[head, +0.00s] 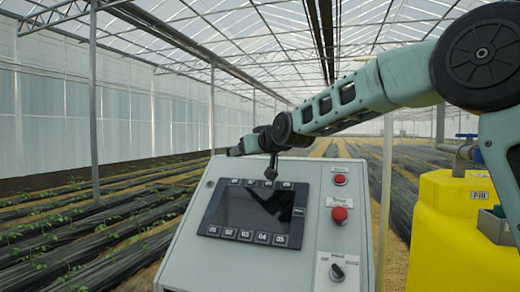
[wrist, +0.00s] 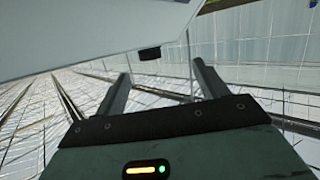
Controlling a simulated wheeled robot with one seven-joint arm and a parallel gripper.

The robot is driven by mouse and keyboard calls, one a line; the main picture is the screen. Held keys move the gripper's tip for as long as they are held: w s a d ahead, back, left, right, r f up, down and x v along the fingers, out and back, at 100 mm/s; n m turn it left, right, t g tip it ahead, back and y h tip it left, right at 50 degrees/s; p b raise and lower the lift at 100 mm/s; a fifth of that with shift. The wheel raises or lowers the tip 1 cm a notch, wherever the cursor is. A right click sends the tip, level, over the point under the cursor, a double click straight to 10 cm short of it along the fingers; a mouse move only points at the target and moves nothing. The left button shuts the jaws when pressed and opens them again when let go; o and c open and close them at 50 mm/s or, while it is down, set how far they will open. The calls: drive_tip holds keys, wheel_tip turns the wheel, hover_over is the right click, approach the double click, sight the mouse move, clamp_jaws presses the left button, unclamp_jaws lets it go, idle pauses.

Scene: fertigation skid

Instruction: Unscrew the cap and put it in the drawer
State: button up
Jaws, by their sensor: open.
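My gripper (wrist: 160,68) is open in the wrist view, its two dark fingers apart with nothing between them. In the head view my arm reaches left from the upper right and ends at the top edge of a control panel; the fingers are too small to make out there. I cannot make out a cap for certain. No drawer is clearly recognisable in either view.
The grey control panel (head: 190,262) stands in front, with a dark screen (head: 246,210), a red button (head: 340,214) and a black selector knob (head: 337,271). A small grey-green box (head: 497,226) is by the tank's "Fill" label (head: 479,195). Plant rows lie behind.

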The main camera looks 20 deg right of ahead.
drive_tip(key=s+d+r+m+t, duration=0.1)
drive_tip(key=s+d+r+t, duration=0.1)
drive_tip(key=p, duration=0.9)
approach(238, 157)
drive_tip(key=shift+h, duration=0.4)
drive_tip(key=w, duration=0.3)
drive_tip(key=w+a+r, duration=0.1)
drive_tip(key=w, duration=0.2)
drive_tip(key=w+a+r, duration=0.1)
drive_tip(key=w, duration=0.2)
drive_tip(key=shift+r, duration=0.15)
drive_tip(key=shift+w+a, duration=0.15)
drive_tip(key=shift+w, duration=0.45)
drive_tip(key=shift+f, duration=0.25)
drive_tip(key=c, duration=1.1)
drive_tip(key=shift+o, duration=0.2)
drive_tip(key=shift+f+b, duration=0.2)
drive_tip(key=shift+b, duration=0.2)
drive_tip(key=shift+g+y+b, duration=0.3)
drive_tip(key=shift+y+b, duration=0.15)
drive_tip(key=shift+y, duration=0.05)
drive_tip(key=shift+b, duration=0.3)
